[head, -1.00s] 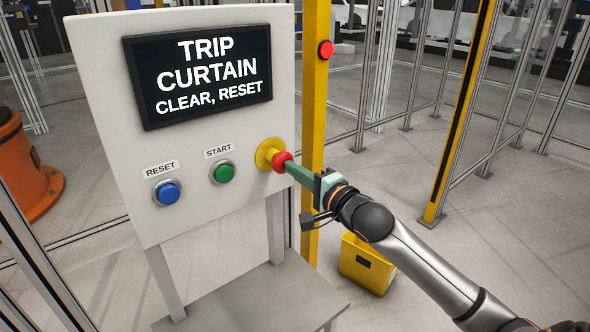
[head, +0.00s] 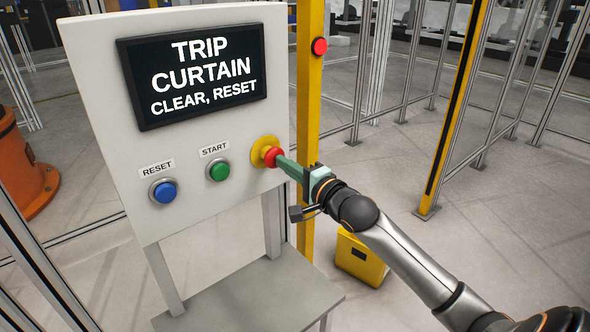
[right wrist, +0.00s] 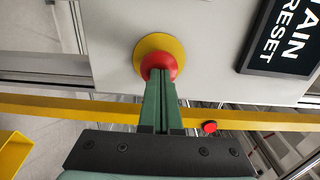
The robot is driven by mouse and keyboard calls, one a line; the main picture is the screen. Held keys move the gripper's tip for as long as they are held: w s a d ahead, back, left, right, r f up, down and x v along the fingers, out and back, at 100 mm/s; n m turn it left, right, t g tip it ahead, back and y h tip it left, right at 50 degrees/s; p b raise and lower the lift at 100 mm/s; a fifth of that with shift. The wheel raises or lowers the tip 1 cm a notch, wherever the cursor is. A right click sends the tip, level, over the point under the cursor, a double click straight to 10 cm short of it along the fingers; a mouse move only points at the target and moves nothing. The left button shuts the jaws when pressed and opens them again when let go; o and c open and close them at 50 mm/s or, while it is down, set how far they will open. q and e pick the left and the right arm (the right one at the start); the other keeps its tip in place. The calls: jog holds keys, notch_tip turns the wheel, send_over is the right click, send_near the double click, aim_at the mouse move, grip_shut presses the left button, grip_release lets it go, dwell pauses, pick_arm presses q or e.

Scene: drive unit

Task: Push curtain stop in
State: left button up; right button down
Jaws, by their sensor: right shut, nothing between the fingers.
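The curtain stop is a red mushroom button (head: 272,156) on a yellow round base (head: 262,149), at the right of the white panel. The red button also shows in the right wrist view (right wrist: 160,64), with its yellow base (right wrist: 155,48) behind it. My right gripper (head: 281,160) is shut and empty. Its green fingertips are at the red button's face and appear to touch it, covering part of it. In the right wrist view the two fingers (right wrist: 161,80) lie together and point at the button. My left gripper is not in view.
The panel screen (head: 195,72) reads "TRIP CURTAIN CLEAR, RESET". A blue RESET button (head: 163,191) and a green START button (head: 218,170) sit left of the stop. A yellow post (head: 310,120) with a red button (head: 320,46) stands close behind. A yellow bin (head: 361,258) is on the floor.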

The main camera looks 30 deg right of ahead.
jog(key=shift+s, duration=0.1)
jog(key=s+d+b, duration=0.1)
jog(key=s, duration=1.1)
jog(key=shift+s, duration=0.15)
